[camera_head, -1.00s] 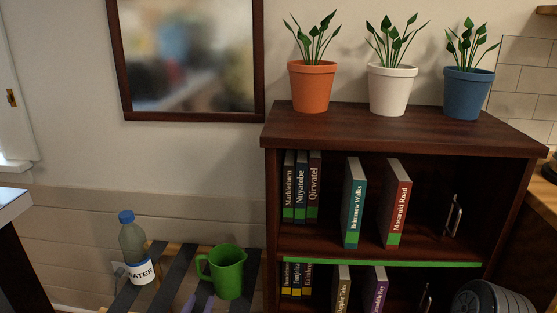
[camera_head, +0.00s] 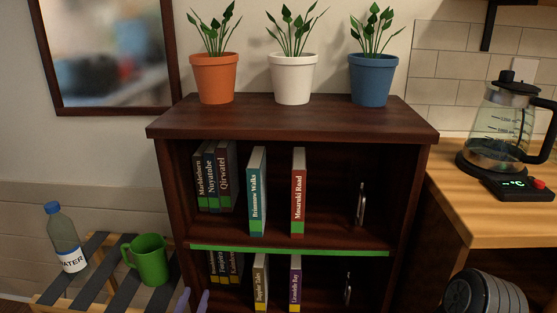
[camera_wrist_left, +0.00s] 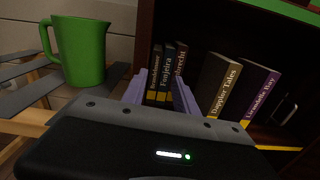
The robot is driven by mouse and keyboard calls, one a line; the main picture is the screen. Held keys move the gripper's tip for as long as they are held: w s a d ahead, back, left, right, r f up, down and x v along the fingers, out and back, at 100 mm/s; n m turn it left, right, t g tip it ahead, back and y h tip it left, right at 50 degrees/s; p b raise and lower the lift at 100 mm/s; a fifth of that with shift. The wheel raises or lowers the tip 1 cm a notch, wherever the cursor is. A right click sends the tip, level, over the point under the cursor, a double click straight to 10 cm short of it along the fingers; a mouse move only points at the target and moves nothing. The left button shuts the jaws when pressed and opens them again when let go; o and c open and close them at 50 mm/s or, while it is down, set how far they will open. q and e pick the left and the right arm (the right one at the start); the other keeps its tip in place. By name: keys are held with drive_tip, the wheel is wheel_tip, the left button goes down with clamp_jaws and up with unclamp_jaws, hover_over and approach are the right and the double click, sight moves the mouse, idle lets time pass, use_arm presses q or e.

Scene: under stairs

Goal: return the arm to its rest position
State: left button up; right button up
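My left gripper (camera_head: 193,301) shows only as two purple fingertips at the bottom edge of the head view, low in front of the dark bookcase (camera_head: 290,113). In the left wrist view the two purple fingers (camera_wrist_left: 162,90) are apart. Nothing is held between them, and lower-shelf books show beyond the gap. The green mug (camera_head: 151,260) stands on the slatted rack to the left of the fingers; it also shows at the upper left of the left wrist view (camera_wrist_left: 80,50). My right gripper is not in view.
A water bottle (camera_head: 66,238) stands on the slatted rack (camera_head: 91,262) beside the mug. Books (camera_head: 298,192) stand on both shelves. Orange (camera_head: 214,78), white (camera_head: 292,80) and blue (camera_head: 372,79) plant pots line the bookcase top. A glass kettle (camera_head: 497,125) stands on the wooden counter (camera_head: 480,212) at right.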

use_arm(q)
drive_tip(key=s+d+f+m+g+h, duration=0.1)
drive_tip(key=s+d+f+m+g, duration=0.3)
drive_tip(key=f+m, duration=0.45)
drive_tip(key=s+d+f+m+g+h, duration=0.15)
drive_tip(key=s+f+m+g, duration=0.3)
drive_tip(key=f+m, duration=0.45)
drive_tip(key=s+d+f+m+g, duration=0.35)
drive_tip(key=s+m, duration=0.35)
drive_tip(key=s, duration=0.4)
drive_tip(key=s+d+f+m+g, duration=0.3)
drive_tip(key=s+f+m+g, duration=0.15)
drive_tip(key=s+m, duration=0.45)
wheel_tip(320, 180, up, 25)
drive_tip(key=s+d+p, duration=0.1)
drive_tip(key=p, duration=2.4)
drive_tip(key=shift+s+d+r+n+g, duration=0.15)
drive_tip(key=shift+s+d+n+g, duration=0.1)
drive_tip(key=shift+s+n+g, duration=0.15)
drive_tip(key=shift+w+h, duration=0.15)
drive_tip(key=shift+h, duration=0.1)
